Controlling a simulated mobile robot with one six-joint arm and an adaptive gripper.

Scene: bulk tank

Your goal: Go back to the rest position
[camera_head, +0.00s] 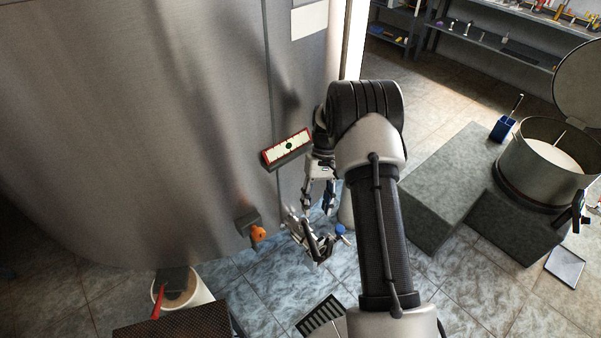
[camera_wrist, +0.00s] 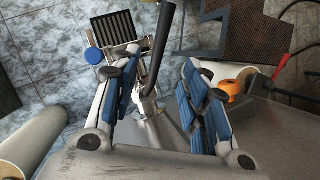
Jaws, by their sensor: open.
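My gripper (camera_head: 318,207) hangs in front of the big steel tank (camera_head: 130,110), pointing down. Its blue-padded fingers stand apart in the wrist view (camera_wrist: 160,98), and nothing is clamped between them. Just below the fingertips is a metal valve (camera_head: 305,232) with a dark lever (camera_wrist: 164,45). In the wrist view the lever shows in the gap between the fingers and beyond. I cannot tell whether a finger touches the valve. My arm hides part of the floor and the tank's right edge.
An orange knob (camera_head: 258,234) sticks out of the tank left of the valve. A red-framed gauge (camera_head: 287,149) is on the tank near my wrist. A white bucket (camera_head: 199,292) stands below left. Grey blocks (camera_head: 450,170) and an open round vessel (camera_head: 520,178) stand right.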

